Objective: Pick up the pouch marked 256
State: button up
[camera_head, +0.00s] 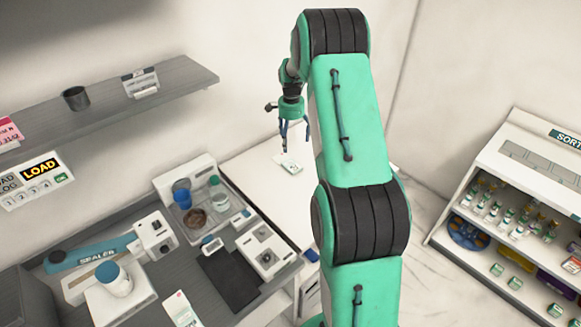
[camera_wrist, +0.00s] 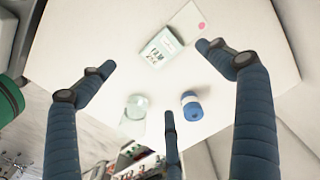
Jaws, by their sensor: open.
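A small white and pale green pouch (camera_wrist: 161,47) with dark print lies on a white surface in the wrist view; I cannot read its number for certain. What looks like the same item (camera_head: 290,165) lies below my gripper in the head view. My gripper (camera_head: 291,128) hangs above that surface with its fingers spread and nothing between them. In the wrist view my gripper (camera_wrist: 158,66) has dark blue fingers wide apart, and the pouch lies beyond them, not touched as far as I can see.
Beside the pouch are a pale card with a pink dot (camera_wrist: 190,22), a clear jar (camera_wrist: 136,106) and a blue cylinder (camera_wrist: 191,106). A grey worktop with a sealer (camera_head: 95,252) and a tray (camera_head: 232,207) stands left. A sorting rack (camera_head: 520,150) stands right.

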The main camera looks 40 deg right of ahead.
jog(key=shift+f, duration=0.15)
send_over(292, 165)
jog(key=shift+a+f+b, duration=0.2)
jog(key=shift+f+b, duration=0.15)
jog(key=shift+f, duration=3.8)
jog(key=shift+f, duration=0.15)
jog(key=shift+d+f+b, duration=0.1)
jog(key=shift+f+b, duration=0.2)
jog(key=shift+f, duration=2.15)
jog(key=c, duration=1.3)
